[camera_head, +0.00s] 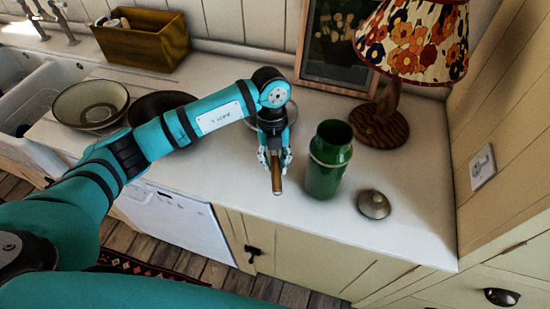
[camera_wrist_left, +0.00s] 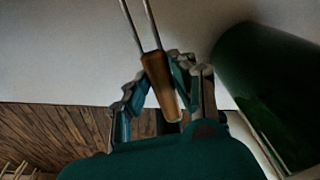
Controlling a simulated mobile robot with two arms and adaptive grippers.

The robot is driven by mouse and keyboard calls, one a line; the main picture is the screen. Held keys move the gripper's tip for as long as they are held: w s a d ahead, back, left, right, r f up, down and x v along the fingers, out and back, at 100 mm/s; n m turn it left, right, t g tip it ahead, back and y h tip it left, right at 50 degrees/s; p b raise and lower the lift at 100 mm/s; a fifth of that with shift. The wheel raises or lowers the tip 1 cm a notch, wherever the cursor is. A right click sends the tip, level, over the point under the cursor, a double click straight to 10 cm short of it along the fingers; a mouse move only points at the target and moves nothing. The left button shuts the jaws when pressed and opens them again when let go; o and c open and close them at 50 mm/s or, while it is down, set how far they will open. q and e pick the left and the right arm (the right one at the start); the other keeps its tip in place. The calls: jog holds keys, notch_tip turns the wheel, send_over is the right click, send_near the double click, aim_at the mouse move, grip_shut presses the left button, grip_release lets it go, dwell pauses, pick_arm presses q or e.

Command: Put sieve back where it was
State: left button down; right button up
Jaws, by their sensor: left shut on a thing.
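My left gripper (camera_head: 275,163) is shut on the brown wooden handle of the sieve (camera_head: 277,178), over the worktop just left of the green canister. In the left wrist view the gripper's fingers (camera_wrist_left: 160,95) close around the sieve handle (camera_wrist_left: 161,85), and two thin metal rods run up from it out of the picture. The sieve's bowl is mostly hidden behind my wrist in the head view; a round rim shows faintly beside it. I cannot tell whether the sieve touches the worktop. My right gripper is not in view.
The open green canister (camera_head: 327,165) stands close right of the gripper, its lid (camera_head: 373,204) beside it. A lamp (camera_head: 392,110) and framed picture (camera_head: 340,40) stand behind. Bowls (camera_head: 75,103), a wooden box (camera_head: 140,45) and a sink (camera_head: 40,85) are left. The front worktop is clear.

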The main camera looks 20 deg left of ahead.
pick_arm(q)
jog(key=shift+f, duration=0.15)
jog(key=shift+f+b, duration=0.3)
jog(key=shift+b, duration=0.05)
jog(key=c, duration=1.4)
grip_release()
jog(key=o, duration=0.3)
jog(key=shift+r, duration=0.1)
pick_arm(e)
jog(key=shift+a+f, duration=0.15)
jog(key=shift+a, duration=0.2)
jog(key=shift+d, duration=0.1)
